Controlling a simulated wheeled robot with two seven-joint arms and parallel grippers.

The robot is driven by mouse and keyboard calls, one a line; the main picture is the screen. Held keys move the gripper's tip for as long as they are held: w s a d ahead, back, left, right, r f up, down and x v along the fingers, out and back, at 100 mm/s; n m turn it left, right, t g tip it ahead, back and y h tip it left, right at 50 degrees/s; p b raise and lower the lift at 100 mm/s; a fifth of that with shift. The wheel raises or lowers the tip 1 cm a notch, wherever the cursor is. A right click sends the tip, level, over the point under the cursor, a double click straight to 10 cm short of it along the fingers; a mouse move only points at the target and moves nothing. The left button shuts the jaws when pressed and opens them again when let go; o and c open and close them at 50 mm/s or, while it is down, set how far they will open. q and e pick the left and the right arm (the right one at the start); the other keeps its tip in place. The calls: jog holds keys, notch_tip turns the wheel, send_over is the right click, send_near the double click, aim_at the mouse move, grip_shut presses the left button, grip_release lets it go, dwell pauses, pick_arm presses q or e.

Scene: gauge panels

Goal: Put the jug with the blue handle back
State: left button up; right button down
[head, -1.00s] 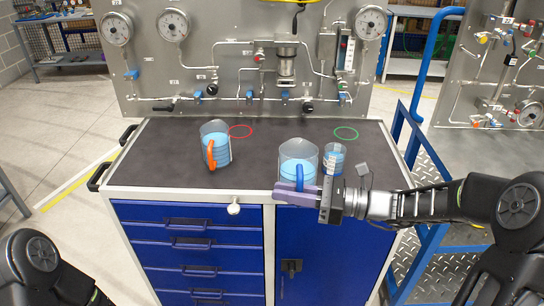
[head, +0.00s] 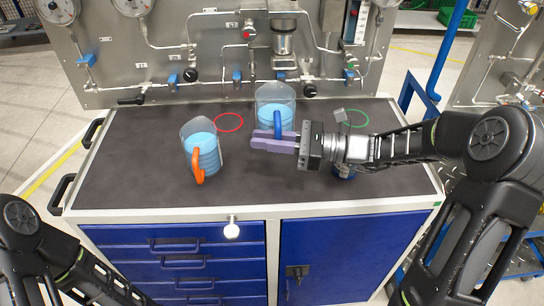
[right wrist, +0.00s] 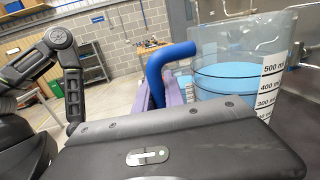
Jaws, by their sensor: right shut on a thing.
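The jug with the blue handle (head: 276,95) is clear and holds blue liquid. It is upright over the back of the bench top, between the rings; I cannot tell whether its base touches. In the right wrist view the jug (right wrist: 235,85) shows its measuring scale, and its blue handle (right wrist: 165,62) is between my purple fingers. My right gripper (head: 274,141) is shut on that handle. A jug with an orange handle (head: 203,148) stands to the left. A red ring (head: 229,122) and a green ring (head: 353,118) mark the bench top. My left gripper is out of view.
A small beaker (head: 345,171) is mostly hidden under my right arm. The gauge panel (head: 215,45) with pipes and valves rises behind the bench (head: 110,180). The bench's front middle is clear.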

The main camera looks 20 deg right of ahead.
jog(key=shift+s, duration=0.1)
jog(key=shift+f+p, duration=0.35)
jog(key=shift+f, duration=2.5)
notch_tip(320, 180, down, 4)
jog(key=shift+r+p, duration=0.1)
jog(key=shift+p, duration=0.25)
jog(key=shift+f, duration=0.2)
jog(key=shift+f, duration=0.15)
jog(key=c, duration=1.4)
grip_release()
jog(key=shift+c, duration=0.2)
